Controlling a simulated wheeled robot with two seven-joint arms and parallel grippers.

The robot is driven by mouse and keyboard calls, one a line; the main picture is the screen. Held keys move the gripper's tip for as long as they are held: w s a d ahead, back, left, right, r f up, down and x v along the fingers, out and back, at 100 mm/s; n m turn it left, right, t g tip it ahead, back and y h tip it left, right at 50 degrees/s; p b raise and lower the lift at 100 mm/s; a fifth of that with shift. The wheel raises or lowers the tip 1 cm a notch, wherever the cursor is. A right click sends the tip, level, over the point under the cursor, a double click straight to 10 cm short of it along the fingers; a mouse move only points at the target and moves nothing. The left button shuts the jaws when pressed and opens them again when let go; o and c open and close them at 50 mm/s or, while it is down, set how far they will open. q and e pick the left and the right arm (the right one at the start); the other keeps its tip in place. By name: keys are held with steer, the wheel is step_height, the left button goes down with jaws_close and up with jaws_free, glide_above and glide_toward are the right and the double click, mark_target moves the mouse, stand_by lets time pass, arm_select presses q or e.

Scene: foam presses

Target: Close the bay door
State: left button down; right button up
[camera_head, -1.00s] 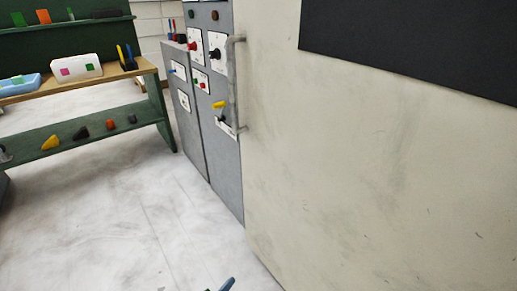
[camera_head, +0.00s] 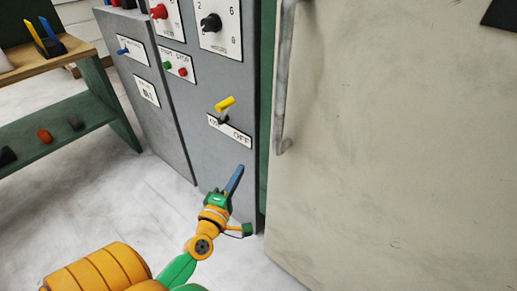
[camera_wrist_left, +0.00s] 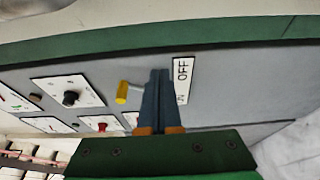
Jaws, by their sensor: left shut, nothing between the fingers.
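The bay door (camera_head: 385,140) is a large cream panel filling the right of the head view. Its grey vertical handle (camera_head: 285,75) runs along its left edge. A narrow dark green strip shows between the door and the grey control cabinet (camera_head: 215,95). My left gripper (camera_head: 236,178) is shut and empty, in front of the cabinet's lower part, below the yellow lever and left of the handle's lower end. In the left wrist view its blue fingers (camera_wrist_left: 156,85) are together, near the yellow lever and the OFF label. My right gripper is not in view.
The cabinet carries a yellow lever (camera_head: 225,103), a black knob (camera_head: 210,23), a red knob (camera_head: 158,12) and small buttons. A green shelf unit (camera_head: 70,125) with small parts stands at the left. The pale floor (camera_head: 75,205) between is clear.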

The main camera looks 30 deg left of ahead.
arm_select(q)
steer(key=d+x, duration=0.1)
steer(key=x, duration=0.9)
steer(key=d, duration=0.2)
steer(key=d+p, duration=0.1)
steer(key=shift+s+d+r, duration=0.1)
steer(key=shift+s+d, duration=0.3)
